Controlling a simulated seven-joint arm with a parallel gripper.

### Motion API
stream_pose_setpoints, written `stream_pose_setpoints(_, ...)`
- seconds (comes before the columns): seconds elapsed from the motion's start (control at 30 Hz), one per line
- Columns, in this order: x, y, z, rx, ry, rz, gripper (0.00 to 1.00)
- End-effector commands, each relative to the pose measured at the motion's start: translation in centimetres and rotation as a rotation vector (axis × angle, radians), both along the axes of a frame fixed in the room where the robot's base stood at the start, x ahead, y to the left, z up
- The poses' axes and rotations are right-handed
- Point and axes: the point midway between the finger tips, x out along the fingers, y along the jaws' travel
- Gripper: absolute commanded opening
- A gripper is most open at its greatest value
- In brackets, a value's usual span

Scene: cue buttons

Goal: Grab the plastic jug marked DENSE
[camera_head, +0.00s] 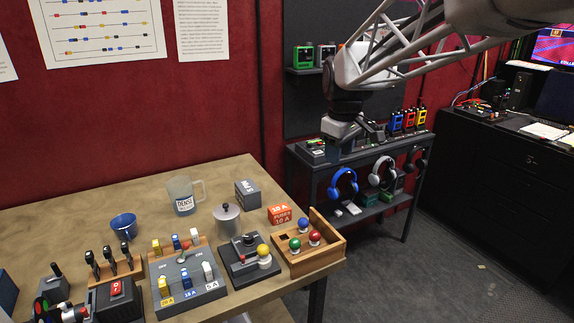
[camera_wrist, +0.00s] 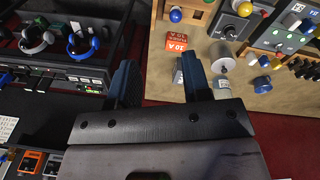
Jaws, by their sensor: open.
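The plastic jug (camera_head: 183,197) is a translucent grey-blue vessel with a handle on its right and a white label reading DENSE. It stands upright on the wooden table (camera_head: 75,215), near the back. In the wrist view, a pale piece that looks like the jug (camera_wrist: 222,88) shows beside the right finger, partly hidden by my gripper. In the head view, my gripper (camera_head: 358,134) is well to the right of the jug, above the dark shelf unit and off the table.
Near the jug are a blue cup (camera_head: 123,226), a lidded metal canister (camera_head: 227,219), a grey box (camera_head: 248,193) and an orange box (camera_head: 280,214). Switch panels and a wooden button tray (camera_head: 309,256) fill the front. The shelf unit (camera_head: 300,150) holds headphones and small coloured devices.

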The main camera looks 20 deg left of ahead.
Motion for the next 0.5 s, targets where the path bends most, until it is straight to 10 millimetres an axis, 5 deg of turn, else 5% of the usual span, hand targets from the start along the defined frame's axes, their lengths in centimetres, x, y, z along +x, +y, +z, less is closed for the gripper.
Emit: stream_pose_setpoints(0.5, 6.6, 14.0, -3.2, -0.034, 0.026, 0.343, 0.44)
